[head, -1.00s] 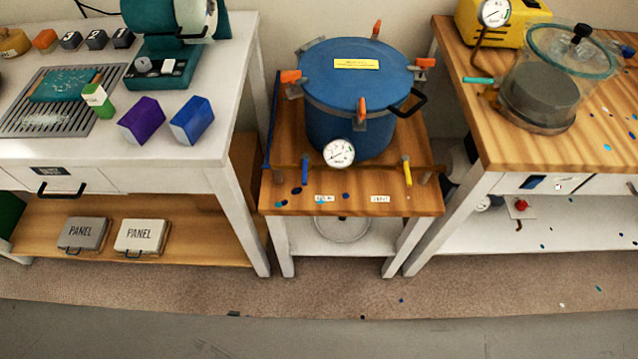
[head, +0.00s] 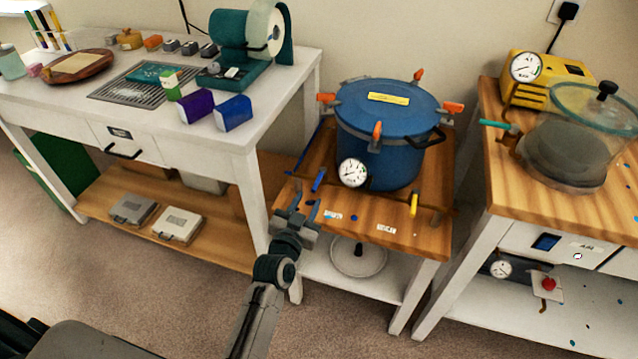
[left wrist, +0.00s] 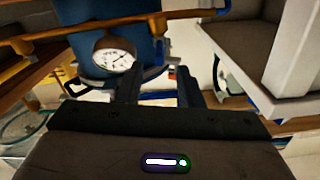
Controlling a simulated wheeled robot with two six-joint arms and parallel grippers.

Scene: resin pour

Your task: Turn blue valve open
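The blue valve handle (head: 318,180) sticks up at the front left of the wooden stand, left of the pot's gauge. The blue pot (head: 385,125) stands behind it with its lid clamped, and a round gauge (head: 353,172) sits on its front. A yellow valve handle (head: 413,205) is at the front right. My left gripper (head: 298,208) is just in front of and below the blue handle, its fingers apart and empty. In the left wrist view the two fingers (left wrist: 158,88) are spread, with the pot and gauge (left wrist: 115,55) beyond. I cannot tell whether they touch the handle. My right gripper is out of view.
The stand's wooden top (head: 435,240) has labels at its front edge. A white workbench (head: 230,150) stands to the left and another wooden-topped bench (head: 500,185) with a glass chamber (head: 570,145) to the right. Carpeted floor (head: 200,310) is open in front.

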